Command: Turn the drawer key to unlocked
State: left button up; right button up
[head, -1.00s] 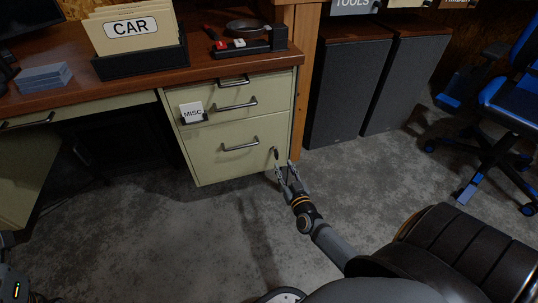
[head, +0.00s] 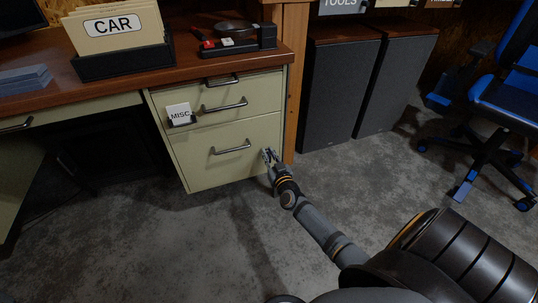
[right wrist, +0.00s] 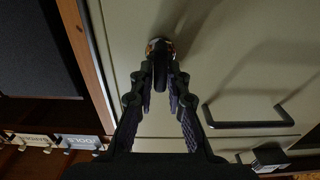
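The dark drawer key (right wrist: 160,70) stands out from a round metal lock (right wrist: 158,45) on the lower drawer front, in the right wrist view. My right gripper (right wrist: 161,90) has one finger on each side of the key. The fingers are partly spread, with narrow gaps beside the key, so I see no clear grip on it. In the head view my right gripper (head: 268,154) is at the right edge of the pale green lower drawer (head: 215,170) and hides the key and lock. My left gripper is not in view.
Drawer handles (head: 230,147) stick out left of the lock. A wooden post (head: 291,120) and dark speaker-like cabinets (head: 330,95) stand to the right. A blue office chair (head: 500,110) is at far right. The concrete floor before the drawers is clear.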

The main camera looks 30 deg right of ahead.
grip_shut()
jog(key=shift+m, duration=0.3)
jog(key=m, duration=0.3)
jog(key=shift+d, duration=0.3)
jog(key=m, duration=0.4)
jog(key=f+m+b, duration=0.1)
jog(key=m, duration=0.4)
jog(key=d+f+m+b, duration=0.1)
jog(key=m, duration=0.4)
jog(key=shift+s+d, duration=0.1)
jog(key=shift+s, duration=0.1)
jog(key=o, duration=0.6)
grip_release()
jog(key=shift+c, duration=0.2)
